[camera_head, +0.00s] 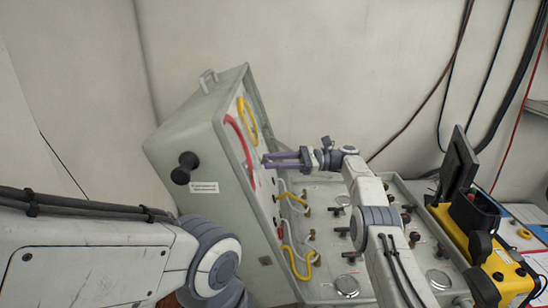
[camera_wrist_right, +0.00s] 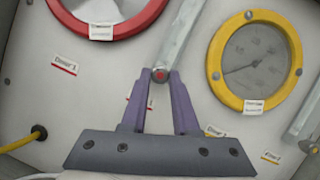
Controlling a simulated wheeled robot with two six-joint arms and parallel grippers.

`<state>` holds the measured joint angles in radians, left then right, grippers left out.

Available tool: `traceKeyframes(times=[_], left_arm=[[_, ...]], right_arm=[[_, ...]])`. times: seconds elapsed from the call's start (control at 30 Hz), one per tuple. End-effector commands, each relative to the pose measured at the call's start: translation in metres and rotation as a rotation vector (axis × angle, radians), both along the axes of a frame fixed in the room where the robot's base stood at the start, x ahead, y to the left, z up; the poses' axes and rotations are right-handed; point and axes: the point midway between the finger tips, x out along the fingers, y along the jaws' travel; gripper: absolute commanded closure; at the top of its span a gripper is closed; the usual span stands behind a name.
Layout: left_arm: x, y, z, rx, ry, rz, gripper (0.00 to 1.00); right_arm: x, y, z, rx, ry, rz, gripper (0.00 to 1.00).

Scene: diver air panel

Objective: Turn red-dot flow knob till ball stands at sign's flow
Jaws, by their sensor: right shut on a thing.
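The red-dot flow knob (camera_wrist_right: 160,75) shows in the right wrist view at the lower end of a slanted clear flow tube (camera_wrist_right: 184,35). My right gripper (camera_wrist_right: 160,82) has its purple fingers closed around this knob, with the red dot showing between the tips. In the head view the right gripper (camera_head: 266,160) reaches the panel inside the open lid of the grey case (camera_head: 205,135). I cannot make out a ball in the visible part of the tube. No sign with a readable flow value shows. Only part of my left arm shows; its gripper is out of view.
A red-rimmed gauge (camera_wrist_right: 105,30) and a yellow-rimmed gauge (camera_wrist_right: 214,75) flank the tube. A second tube (camera_wrist_right: 303,118) stands at right. A yellow case (camera_head: 505,270) stands at the right.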

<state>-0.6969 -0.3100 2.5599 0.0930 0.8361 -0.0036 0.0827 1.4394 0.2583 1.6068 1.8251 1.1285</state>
Motion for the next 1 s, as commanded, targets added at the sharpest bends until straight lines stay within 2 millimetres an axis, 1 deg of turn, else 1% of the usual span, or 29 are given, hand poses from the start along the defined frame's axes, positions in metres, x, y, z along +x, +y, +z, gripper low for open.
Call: traceKeyframes(times=[0.03, 0.5, 0.53, 0.57, 0.6, 0.87, 1.0], left_arm=[[0.0, 0.0, 0.0024, 0.0, 0.0, 0.0, 0.0], [0.0, 0.0, 0.0026, 0.0, 0.0, 0.0, 0.0], [0.0, 0.0, 0.0026, 0.0, 0.0, 0.0, 0.0], [0.0, 0.0, 0.0026, 0.0, 0.0, 0.0, 0.0], [0.0, 0.0, 0.0026, 0.0, 0.0, 0.0, 0.0], [0.0, 0.0, 0.0025, 0.0, 0.0, 0.0, 0.0], [0.0, 0.0, 0.004, 0.0, 0.0, 0.0, 0.0]], right_arm=[[0.0003, -0.001, 0.0037, 0.004, -0.009, -0.002, 1.0], [-0.0014, -0.0007, 0.0029, 0.002, -0.015, 0.005, 1.0], [-0.0014, -0.0007, 0.0029, 0.003, -0.015, 0.006, 0.6], [-0.0015, -0.0007, 0.0028, 0.002, -0.015, 0.005, 0.49], [-0.0014, -0.0007, 0.0025, 0.002, -0.014, 0.005, 0.42], [-0.0013, -0.0003, 0.0011, 0.001, -0.012, 0.005, 0.42], [-0.0013, -0.0003, 0.007, 0.0, -0.013, 0.005, 0.42]])
